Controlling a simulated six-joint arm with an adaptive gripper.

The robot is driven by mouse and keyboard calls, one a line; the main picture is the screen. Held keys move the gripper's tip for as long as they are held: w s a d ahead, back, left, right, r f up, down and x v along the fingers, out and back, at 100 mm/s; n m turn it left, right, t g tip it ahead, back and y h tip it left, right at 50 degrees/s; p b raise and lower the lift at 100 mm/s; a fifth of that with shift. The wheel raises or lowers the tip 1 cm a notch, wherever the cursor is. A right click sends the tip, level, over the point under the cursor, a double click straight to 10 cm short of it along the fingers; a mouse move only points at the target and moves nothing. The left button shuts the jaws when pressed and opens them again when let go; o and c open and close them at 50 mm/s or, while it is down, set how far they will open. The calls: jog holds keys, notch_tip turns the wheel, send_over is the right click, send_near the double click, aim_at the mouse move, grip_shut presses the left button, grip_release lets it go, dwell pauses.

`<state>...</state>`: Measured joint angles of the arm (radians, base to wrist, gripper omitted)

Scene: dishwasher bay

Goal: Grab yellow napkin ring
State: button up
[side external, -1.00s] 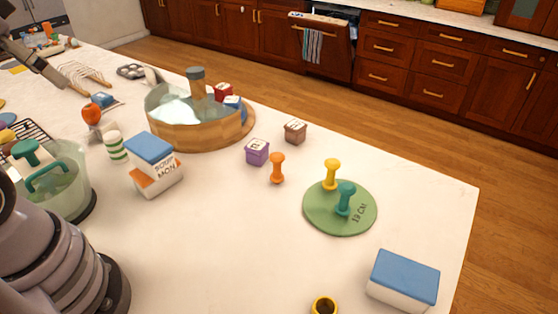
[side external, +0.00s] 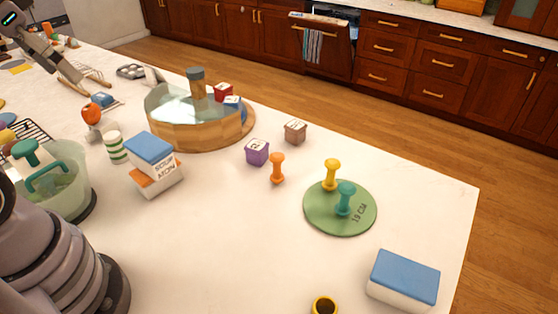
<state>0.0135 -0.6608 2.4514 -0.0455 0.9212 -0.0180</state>
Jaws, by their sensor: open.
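A small yellow ring-shaped piece (side external: 325,299) with a dark inside stands at the bottom edge of the side external view, partly cut off by the frame. It looks like the yellow napkin ring. My gripper (side external: 72,76) is far off at the upper left, over the far end of the counter. It is open, and I see nothing held in it. It is well apart from the yellow ring, with most of the counter between them.
A green round mat (side external: 338,222) holds a yellow peg (side external: 331,174) and a teal peg (side external: 345,197). A blue-topped box (side external: 403,279) sits at the lower right. The counter's lower middle is clear.

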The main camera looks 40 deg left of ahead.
jog(key=w+d+f+n+g+h, duration=0.25)
jog(key=w+d+f+g, duration=0.3)
jog(key=w+d, duration=0.35)
jog(key=w+d+f+n+g+h, duration=0.2)
jog(key=w+d+f+g+h, duration=0.15)
jog(key=w+d+f, duration=0.55)
jog(key=n+g+h, duration=0.4)
jog(key=n+g, duration=0.1)
send_near(325, 309)
jog(key=a+r, duration=0.1)
jog(key=r, duration=0.2)
jog(key=a+r, duration=0.1)
jog(key=r, duration=0.1)
jog(key=shift+w+a+r, duration=0.2)
jog(key=shift+w+a, duration=0.1)
jog(key=x, duration=0.8)
jog(key=shift+f, duration=0.35)
jog(key=shift+w+f+x, duration=0.1)
jog(key=shift+f+x, duration=0.05)
jog(key=shift+x, duration=0.85)
jog(key=shift+w+f+x, duration=0.1)
jog(key=shift+x, duration=0.9)
jog(key=shift+w+f+x, duration=0.1)
jog(key=shift+f+x, duration=0.05)
jog(key=shift+x, duration=0.8)
jog(key=shift+c, duration=0.4)
jog(key=c, duration=1)
